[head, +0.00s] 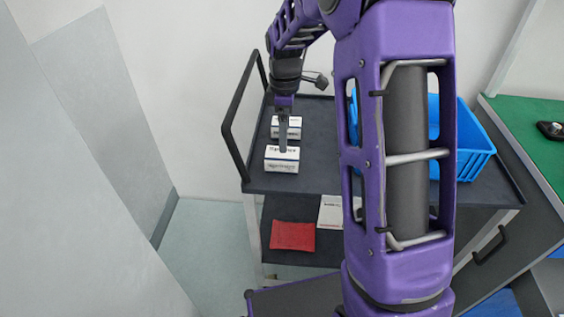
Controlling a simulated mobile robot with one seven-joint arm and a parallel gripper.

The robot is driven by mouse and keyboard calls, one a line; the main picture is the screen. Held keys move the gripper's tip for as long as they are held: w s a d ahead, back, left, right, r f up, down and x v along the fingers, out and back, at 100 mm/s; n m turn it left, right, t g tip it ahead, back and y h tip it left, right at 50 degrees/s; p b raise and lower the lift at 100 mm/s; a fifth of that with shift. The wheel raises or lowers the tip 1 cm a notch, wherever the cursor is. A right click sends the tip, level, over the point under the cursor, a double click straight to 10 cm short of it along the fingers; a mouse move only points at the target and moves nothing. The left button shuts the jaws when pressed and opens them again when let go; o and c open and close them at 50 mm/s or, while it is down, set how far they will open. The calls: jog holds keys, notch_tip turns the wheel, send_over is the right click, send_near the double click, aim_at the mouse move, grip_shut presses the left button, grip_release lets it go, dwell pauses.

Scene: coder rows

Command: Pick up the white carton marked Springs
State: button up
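Two small white cartons with dark blue edges stand on the dark top shelf of a cart, one behind the other. The front carton (274,166) is nearer the cart's front edge; the rear carton (294,133) is behind it. Both have dark print on their faces that is too small to read, so I cannot tell which is marked Springs. My gripper (283,149) points down over the cartons, with its fingertips in front of the rear carton and at the top of the front carton in the picture. Whether it touches either, or is open or shut, is not clear.
The cart's top shelf (318,170) is bare right of the cartons until my arm blocks the view. A black handle (232,130) rises at the left. A blue crate (473,150) stands at the right. The lower shelf holds a red packet (292,236) and a white box (331,211).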

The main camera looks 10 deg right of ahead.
aim_at(282, 160)
jog(key=f, duration=0.2)
jog(key=f+b, duration=0.1)
jog(key=f, duration=0.5)
jog(key=shift+w+a, duration=0.1)
jog(key=shift+a, duration=0.2)
jog(key=c, duration=1.5)
